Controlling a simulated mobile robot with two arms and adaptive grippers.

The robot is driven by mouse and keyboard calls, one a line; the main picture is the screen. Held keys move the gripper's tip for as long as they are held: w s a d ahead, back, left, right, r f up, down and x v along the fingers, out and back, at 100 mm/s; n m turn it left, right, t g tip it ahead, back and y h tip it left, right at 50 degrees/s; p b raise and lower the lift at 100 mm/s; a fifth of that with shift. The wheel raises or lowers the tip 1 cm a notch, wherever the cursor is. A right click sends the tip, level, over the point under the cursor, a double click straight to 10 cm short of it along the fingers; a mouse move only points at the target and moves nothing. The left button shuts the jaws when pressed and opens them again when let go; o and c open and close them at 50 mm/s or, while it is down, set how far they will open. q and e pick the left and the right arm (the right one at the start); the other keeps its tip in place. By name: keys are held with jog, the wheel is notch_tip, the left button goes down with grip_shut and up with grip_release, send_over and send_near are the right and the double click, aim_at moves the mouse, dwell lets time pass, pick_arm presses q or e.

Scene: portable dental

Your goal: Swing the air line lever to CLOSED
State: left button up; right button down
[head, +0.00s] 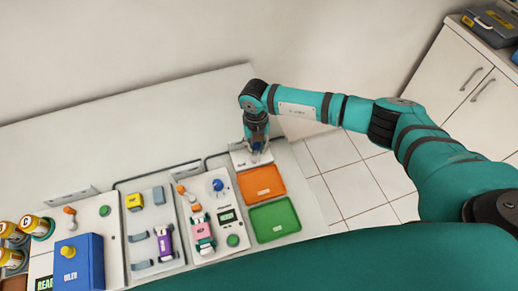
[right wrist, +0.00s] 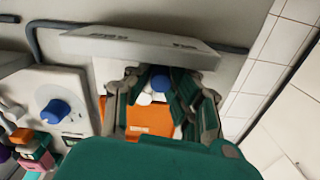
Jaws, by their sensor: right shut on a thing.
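My right gripper (head: 257,150) reaches down over a white panel (head: 238,159) at the back right of the bench, just behind the orange tray. In the right wrist view its fingers (right wrist: 160,90) are closed around a small blue knob (right wrist: 160,76) with white parts beside it. This looks like the lever's handle, but the fingers hide most of it and the lever's angle cannot be told. A grey plate (right wrist: 140,46) with dark lettering too blurred to read stands behind the fingers. My left gripper is not in view.
An orange tray (head: 262,183) and a green tray (head: 274,219) lie in front of the panel. Left of them is a white unit with a blue dial (head: 217,185). A blue box (head: 79,262) stands farther left. The bench's back-left surface is clear.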

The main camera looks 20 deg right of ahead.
aim_at(256, 144)
jog(key=c, duration=1.2)
grip_release()
notch_tip(256, 144, up, 12)
jog(key=shift+r, duration=0.1)
